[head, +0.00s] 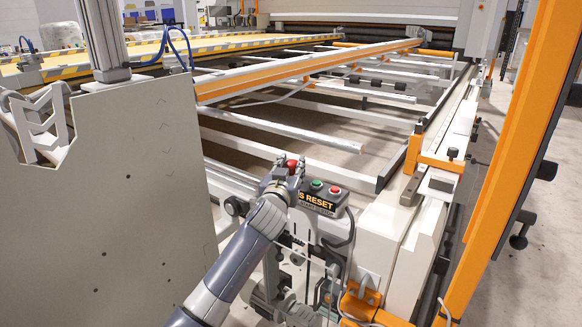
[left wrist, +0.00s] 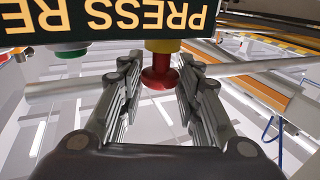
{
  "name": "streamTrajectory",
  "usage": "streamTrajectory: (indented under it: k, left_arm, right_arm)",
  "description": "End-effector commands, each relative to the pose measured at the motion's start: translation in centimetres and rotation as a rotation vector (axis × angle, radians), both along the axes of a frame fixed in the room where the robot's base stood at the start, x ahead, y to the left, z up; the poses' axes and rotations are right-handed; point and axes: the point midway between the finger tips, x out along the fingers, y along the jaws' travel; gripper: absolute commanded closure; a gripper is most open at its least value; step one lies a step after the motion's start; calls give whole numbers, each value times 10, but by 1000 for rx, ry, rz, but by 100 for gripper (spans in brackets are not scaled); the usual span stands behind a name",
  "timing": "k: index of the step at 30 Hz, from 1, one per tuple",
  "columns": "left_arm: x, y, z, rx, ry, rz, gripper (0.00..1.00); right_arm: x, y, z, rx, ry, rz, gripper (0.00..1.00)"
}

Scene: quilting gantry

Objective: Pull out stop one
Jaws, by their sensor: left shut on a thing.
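The control box (head: 315,203), with a dark face and orange "RESET" lettering, stands at the near end of the gantry frame. Its red mushroom stop button (head: 292,163) is at the left end; it also shows in the left wrist view, a red knob (left wrist: 157,78) on a yellow collar. My left gripper (head: 284,173) reaches up from below and is shut on this button, one finger on each side of it. In the left wrist view my gripper (left wrist: 158,70) has the red cap between its fingertips. My right gripper is out of view.
A green button (head: 316,184) and another red button (head: 335,190) sit on the same box, right of the gripper. A large grey panel (head: 140,190) stands to the left. An orange post (head: 520,130) rises at the right. Cables hang below the box.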

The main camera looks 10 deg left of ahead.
Motion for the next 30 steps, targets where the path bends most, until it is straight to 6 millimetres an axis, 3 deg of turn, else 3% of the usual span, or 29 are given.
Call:
streamTrajectory:
  k: [6, 7, 9, 22, 30]
  left_arm:
    - [0, 0, 7, -1, -13, -1, 97]
    - [0, 0, 7, -1, -13, -1, 66]
    - [0, 0, 7, -1, -14, -1, 50]
    - [-3, 0, 3, -1, -6, 0, 50]
    - [-31, 0, 3, -2, -7, -1, 50]
  right_arm:
    - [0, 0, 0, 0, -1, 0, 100]
    - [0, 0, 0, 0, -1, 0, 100]
    - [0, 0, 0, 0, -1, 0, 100]
    - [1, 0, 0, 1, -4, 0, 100]
    - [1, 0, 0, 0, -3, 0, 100]
